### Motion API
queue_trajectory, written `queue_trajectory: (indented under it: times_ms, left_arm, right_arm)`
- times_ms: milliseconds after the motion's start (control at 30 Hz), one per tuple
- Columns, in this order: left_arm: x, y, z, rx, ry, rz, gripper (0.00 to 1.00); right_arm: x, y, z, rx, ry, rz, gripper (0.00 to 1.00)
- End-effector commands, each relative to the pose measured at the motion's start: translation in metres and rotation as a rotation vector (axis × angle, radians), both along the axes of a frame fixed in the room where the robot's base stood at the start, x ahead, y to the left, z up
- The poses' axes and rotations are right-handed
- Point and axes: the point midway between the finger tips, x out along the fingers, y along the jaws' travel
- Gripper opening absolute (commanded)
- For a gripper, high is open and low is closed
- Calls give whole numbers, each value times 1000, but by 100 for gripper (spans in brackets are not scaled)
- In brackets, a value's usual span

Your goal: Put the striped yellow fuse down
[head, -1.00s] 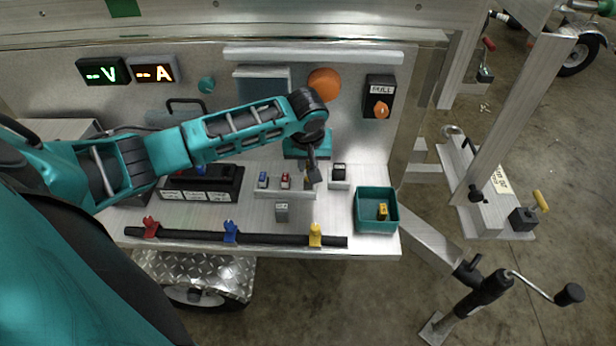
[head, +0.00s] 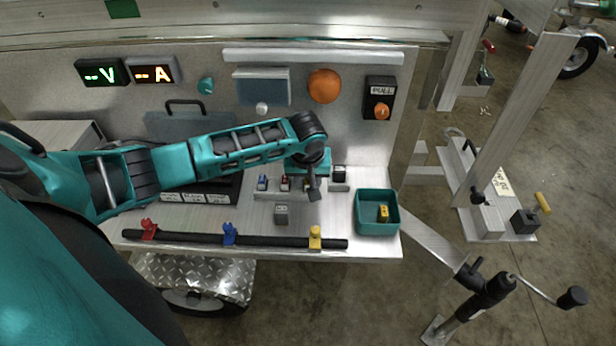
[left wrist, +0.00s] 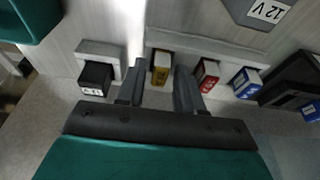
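The striped yellow fuse (left wrist: 162,68) stands at the pale fuse strip (left wrist: 225,48) in the left wrist view, beside the red fuse (left wrist: 207,74). My left gripper (left wrist: 160,88) has a finger on each side of it. A narrow gap shows on the left of the fuse, so the fingers look open. In the head view my left gripper (head: 313,192) points down at the right end of the strip (head: 262,192) and hides this fuse. Another yellow piece (head: 383,212) lies in the teal bin (head: 361,222). My right gripper is not in view.
A blue fuse (head: 262,183) stands left of the red one. A black-topped block (head: 339,173) is close to the gripper's right. A grey block (head: 281,214) and a black bar (head: 190,238) with coloured clips lie in front.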

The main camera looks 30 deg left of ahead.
Motion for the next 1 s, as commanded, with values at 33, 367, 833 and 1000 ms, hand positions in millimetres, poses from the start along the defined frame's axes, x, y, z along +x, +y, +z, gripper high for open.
queue_trajectory:
  times_ms: [33,367,833,1000]
  left_arm:
    - [0,0,0,0,0,0,41]
    - [0,0,7,2,-1,0,41]
    - [-21,-13,95,0,-2,-1,41]
    - [-26,-16,114,-1,-1,1,41]
  right_arm:
    - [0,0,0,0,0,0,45]
    - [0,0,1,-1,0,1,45]
    - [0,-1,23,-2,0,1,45]
    - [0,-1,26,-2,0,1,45]
